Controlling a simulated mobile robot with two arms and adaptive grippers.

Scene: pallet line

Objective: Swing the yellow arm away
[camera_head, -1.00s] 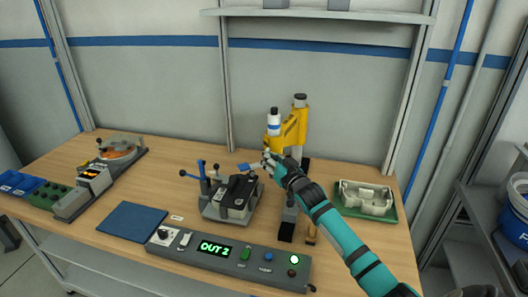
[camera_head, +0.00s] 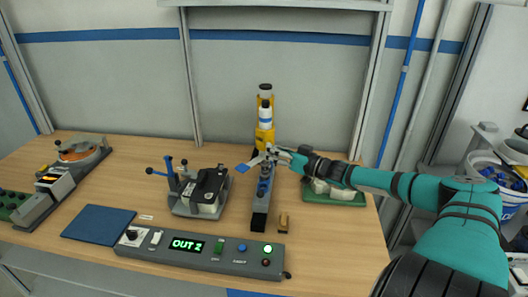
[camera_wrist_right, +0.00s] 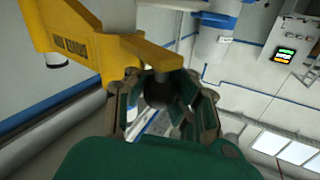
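My right gripper (camera_head: 268,152) is at the arm's front end. Its fingers (camera_wrist_right: 160,105) lie around the knob and look closed on it; exact contact is partly hidden. My left gripper is not in view.
A control box (camera_head: 205,267) reading "OUT 2" lies along the front edge. A green tray (camera_head: 350,199) sits behind my right forearm. A blue mat (camera_head: 98,223) lies at front left.

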